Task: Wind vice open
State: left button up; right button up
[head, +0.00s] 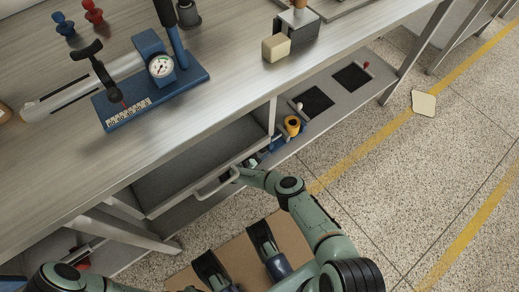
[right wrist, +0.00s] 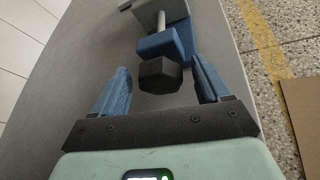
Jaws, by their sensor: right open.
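In the right wrist view, a small vice has a blue body (right wrist: 160,44), a grey plate and rod behind it, and a dark hexagonal knob (right wrist: 160,75) facing me. My right gripper (right wrist: 158,88) is open, with its blue fingers on either side of the knob and a gap on both sides. In the head view, the vice (head: 278,143) is small and partly hidden on the lower shelf. My right gripper (head: 247,163) is beside it, mostly hidden.
A drawer with a pale handle (head: 216,184) is close to my right gripper. A yellow-orange item (head: 292,124) stands on the lower shelf. A blue press with a gauge (head: 160,66) stands on the worktop (head: 215,100). Brown board (head: 238,262) lies below.

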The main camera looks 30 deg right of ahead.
jog(key=shift+d, duration=0.1)
jog(key=c, duration=1)
jog(key=shift+w+n+g, duration=0.15)
jog(key=shift+n+g, duration=0.85)
jog(key=shift+n, duration=0.3)
jog(key=shift+c, duration=0.2)
jog(key=o, duration=1)
jog(key=shift+o, duration=0.2)
